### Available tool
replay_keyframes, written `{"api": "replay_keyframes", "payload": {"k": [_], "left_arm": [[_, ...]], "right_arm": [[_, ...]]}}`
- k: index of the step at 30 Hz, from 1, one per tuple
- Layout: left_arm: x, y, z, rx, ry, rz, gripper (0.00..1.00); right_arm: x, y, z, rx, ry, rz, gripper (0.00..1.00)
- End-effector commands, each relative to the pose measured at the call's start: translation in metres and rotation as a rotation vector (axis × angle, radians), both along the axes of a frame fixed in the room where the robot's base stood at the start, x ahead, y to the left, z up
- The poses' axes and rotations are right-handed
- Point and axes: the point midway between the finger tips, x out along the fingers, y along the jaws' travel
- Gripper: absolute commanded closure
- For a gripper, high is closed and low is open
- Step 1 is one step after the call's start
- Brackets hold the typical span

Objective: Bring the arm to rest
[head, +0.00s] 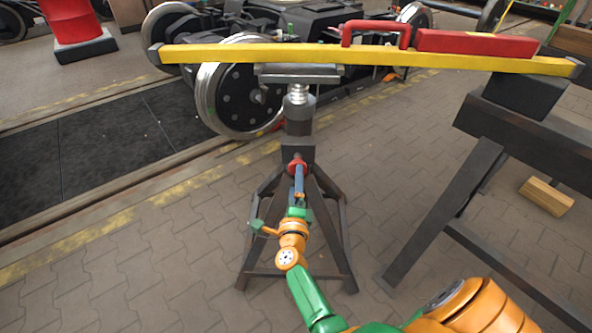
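My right arm, orange and green, comes in from the bottom right and reaches to the front of a dark jack stand (324,225). My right gripper (298,208) is at a short blue bar (299,182) that comes out of a red collar (297,164) on the stand. The gripper lines up with the lower end of the bar. Its fingers are too small and overlapped to tell whether they are open or shut on it. My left gripper is not in view.
A long yellow beam (240,53) spans the jack head (298,73) and a dark trestle (450,205). A red block (475,43) and red handle (376,25) are on it. A wheeled bogie (236,97) stands behind. A wooden block (546,196) lies right. Paving at left is clear.

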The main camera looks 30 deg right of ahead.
Motion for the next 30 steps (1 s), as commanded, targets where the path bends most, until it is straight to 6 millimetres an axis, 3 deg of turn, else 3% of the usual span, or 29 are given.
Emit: {"api": "replay_keyframes", "payload": {"k": [14,17,20,21,24,27,30], "left_arm": [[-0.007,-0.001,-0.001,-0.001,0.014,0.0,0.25],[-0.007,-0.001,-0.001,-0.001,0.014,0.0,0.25],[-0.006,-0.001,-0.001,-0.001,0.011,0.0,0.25],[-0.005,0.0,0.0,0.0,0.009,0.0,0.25],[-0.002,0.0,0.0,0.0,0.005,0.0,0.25],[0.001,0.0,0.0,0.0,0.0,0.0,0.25],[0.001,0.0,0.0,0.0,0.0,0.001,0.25]], "right_arm": [[-0.002,0.005,-0.005,-0.021,0.024,0.019,0.06],[-0.005,0.033,-0.047,-0.185,0.217,0.176,0.06],[-0.035,0.078,-0.13,-0.469,0.546,0.47,0.06],[-0.056,0.093,-0.165,-0.58,0.675,0.597,0.06],[-0.124,0.114,-0.238,-0.82,0.942,0.893,0.06],[-0.193,0.117,-0.287,-0.999,1.137,1.142,0.06],[-0.257,0.111,-0.319,-1.134,1.285,1.358,0.06]]}}
